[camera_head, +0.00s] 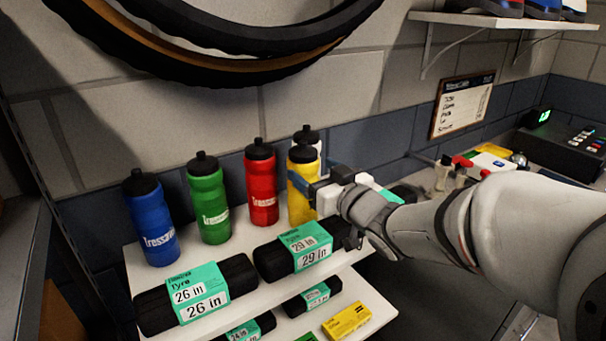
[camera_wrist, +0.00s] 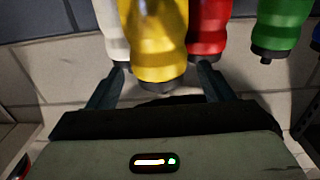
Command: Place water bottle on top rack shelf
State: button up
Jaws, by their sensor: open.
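Five water bottles stand upright in a row on the white top rack shelf (camera_head: 137,262): blue (camera_head: 152,222), green (camera_head: 208,200), red (camera_head: 262,188), yellow (camera_head: 300,200), and a white one (camera_head: 314,139) mostly hidden behind the yellow. My gripper (camera_head: 313,172) is at the right side of the yellow bottle, open. In the wrist view my gripper's fingers (camera_wrist: 162,76) point toward the bottles, which appear caps down. The yellow bottle (camera_wrist: 153,35) lies between the two fingers, with the white and red bottles close to the fingertips. Contact cannot be told.
Two boxed black tyres (camera_head: 155,312) (camera_head: 270,262) lie along the shelf's front. A lower shelf holds more tyres and a yellow box (camera_head: 346,320). Large tyres (camera_head: 240,42) hang above. A bench with a black device (camera_head: 570,135) stands at right.

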aim_at(303, 164)
jog(key=x, duration=0.3)
jog(key=p+x, duration=0.1)
jog(key=x, duration=0.1)
jog(key=shift+f, duration=0.25)
jog(key=shift+c, duration=0.4)
jog(key=c, duration=1.1)
jog(key=shift+o, duration=0.2)
